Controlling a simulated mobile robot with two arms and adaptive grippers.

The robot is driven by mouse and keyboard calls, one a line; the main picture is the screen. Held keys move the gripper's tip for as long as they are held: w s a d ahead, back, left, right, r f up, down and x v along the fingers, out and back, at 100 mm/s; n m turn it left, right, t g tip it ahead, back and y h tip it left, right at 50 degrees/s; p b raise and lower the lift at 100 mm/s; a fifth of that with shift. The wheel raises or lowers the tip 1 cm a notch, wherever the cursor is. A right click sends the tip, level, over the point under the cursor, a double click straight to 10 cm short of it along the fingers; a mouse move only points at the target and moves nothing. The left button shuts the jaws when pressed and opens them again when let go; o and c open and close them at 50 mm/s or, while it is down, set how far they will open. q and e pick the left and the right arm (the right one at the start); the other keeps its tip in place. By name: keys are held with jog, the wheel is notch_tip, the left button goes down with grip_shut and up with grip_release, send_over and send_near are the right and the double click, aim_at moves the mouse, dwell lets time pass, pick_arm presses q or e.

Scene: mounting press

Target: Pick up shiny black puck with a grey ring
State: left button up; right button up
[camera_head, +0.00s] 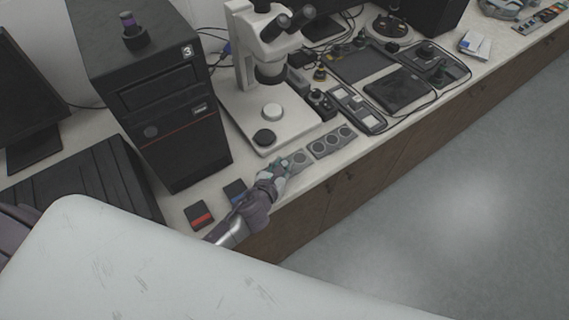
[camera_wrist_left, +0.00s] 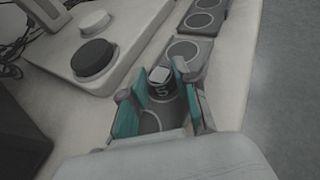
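A small dark round piece with a pale top and a light mark (camera_wrist_left: 161,84) shows between my left fingertips in the left wrist view. It sits at a grey holder with round recesses (camera_wrist_left: 187,52); I cannot make out a grey ring on it. My left gripper (camera_wrist_left: 158,105) has its teal-padded fingers apart on either side, with a recess visible between them. In the head view my left gripper (camera_head: 279,168) is low over the bench's front edge and hides the piece. My right gripper is not in view.
A black computer tower (camera_head: 150,90) stands left. Red-marked (camera_head: 199,215) and blue-marked (camera_head: 235,191) blocks lie near my arm. Another grey holder (camera_head: 332,141) lies right.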

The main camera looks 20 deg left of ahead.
pick_arm(q)
jog(key=shift+c, duration=1.1)
